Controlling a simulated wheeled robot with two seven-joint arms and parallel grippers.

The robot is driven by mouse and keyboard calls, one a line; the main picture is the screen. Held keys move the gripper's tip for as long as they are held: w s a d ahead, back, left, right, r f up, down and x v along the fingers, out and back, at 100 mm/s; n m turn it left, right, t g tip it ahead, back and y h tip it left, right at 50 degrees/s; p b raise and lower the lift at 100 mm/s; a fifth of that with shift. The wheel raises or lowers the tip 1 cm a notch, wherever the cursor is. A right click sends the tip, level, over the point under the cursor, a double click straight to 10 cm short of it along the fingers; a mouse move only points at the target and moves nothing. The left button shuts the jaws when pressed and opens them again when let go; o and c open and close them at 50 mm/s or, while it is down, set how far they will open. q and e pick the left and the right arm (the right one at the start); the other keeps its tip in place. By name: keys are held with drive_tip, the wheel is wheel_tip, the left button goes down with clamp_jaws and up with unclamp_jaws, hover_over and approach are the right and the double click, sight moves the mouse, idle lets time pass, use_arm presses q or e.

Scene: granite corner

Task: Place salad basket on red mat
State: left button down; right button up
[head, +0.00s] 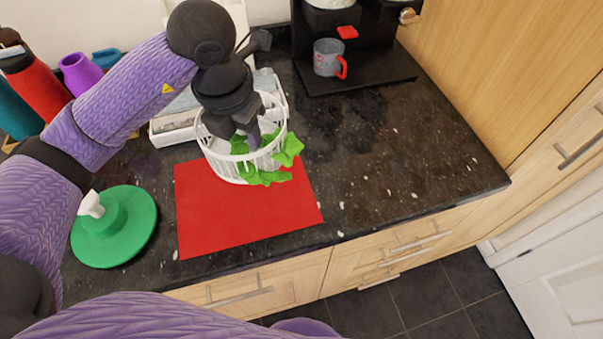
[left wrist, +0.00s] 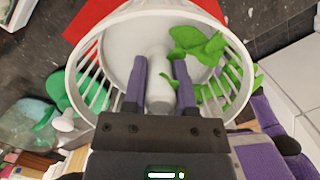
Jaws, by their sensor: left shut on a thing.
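The salad basket (head: 217,160) is a white slotted bowl with green leaves (head: 268,176) in it, some sticking out through or over its right side. My left gripper (head: 257,138) reaches down into it. In the left wrist view, the gripper (left wrist: 160,80) is shut on the white post (left wrist: 160,92) in the middle of the basket (left wrist: 122,45). The red mat (head: 240,218) lies flat on the dark counter. The basket overlaps the mat's back part in the head view; I cannot tell whether it touches the mat. My right gripper is not in view.
A green lid (head: 140,233) with a white knob lies left of the mat. Bottles (head: 40,85) stand at the back left. A coffee machine with a grey mug (head: 327,57) is at the back. The counter (head: 400,150) right of the mat is clear.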

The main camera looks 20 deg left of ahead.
use_arm(q)
wheel_tip(320, 180, down, 10)
drive_tip(key=shift+d+r+b, duration=0.1)
drive_tip(key=shift+r+b, duration=0.05)
drive_tip(key=shift+b, duration=1.1)
drive_tip(key=shift+f, duration=0.35)
drive_tip(key=shift+r, duration=0.1)
drive_tip(key=shift+c, duration=2)
unclamp_jaws()
drive_tip(key=r+p, duration=0.1)
drive_tip(key=r, duration=0.2)
drive_tip(key=s+r+p, duration=0.1)
drive_tip(key=r, duration=0.3)
drive_tip(key=r+p, duration=0.1)
drive_tip(key=r, duration=0.3)
drive_tip(key=shift+s+a+r, duration=0.2)
drive_tip(key=shift+s, duration=0.1)
drive_tip(key=shift+s+r, duration=0.1)
drive_tip(key=shift+r, duration=0.25)
drive_tip(key=shift+f, duration=0.1)
